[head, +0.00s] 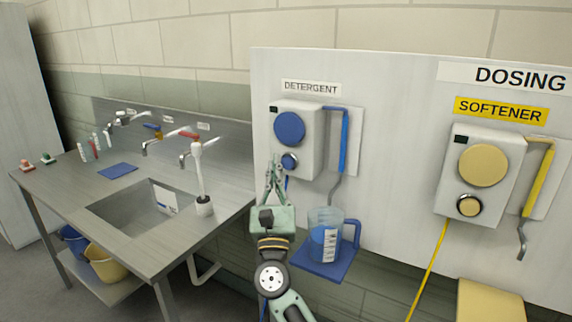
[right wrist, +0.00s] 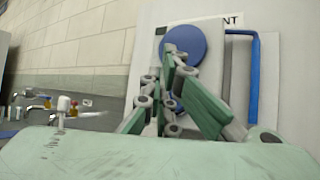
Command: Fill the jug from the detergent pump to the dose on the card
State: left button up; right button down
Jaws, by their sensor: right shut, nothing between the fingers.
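The detergent pump (head: 313,160) is a white wall box with a large blue disc (head: 289,128), a smaller blue round button (head: 290,161) below it, and a blue pipe (head: 344,140) ending in a grey spout. A clear jug (head: 318,217) with a white scale stands under the spout on a blue shelf (head: 318,267); blue shows inside its lower part. My right gripper (head: 274,166) is shut and empty, its tips just left of the button; contact cannot be told. In the right wrist view its fingers (right wrist: 172,60) overlap the blue disc (right wrist: 186,45). My left gripper is out of view.
The yellow softener pump (head: 480,190) hangs to the right above a yellow shelf (head: 490,302). A steel sink bench with taps stands left. A white card (head: 164,197) shows at the basin, its text unreadable. A white brush (head: 199,175) stands on the bench's right side.

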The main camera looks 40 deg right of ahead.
jog(key=shift+s+a, duration=0.3)
jog(key=shift+a, duration=0.35)
jog(key=shift+s+a, duration=0.25)
jog(key=shift+a, duration=0.4)
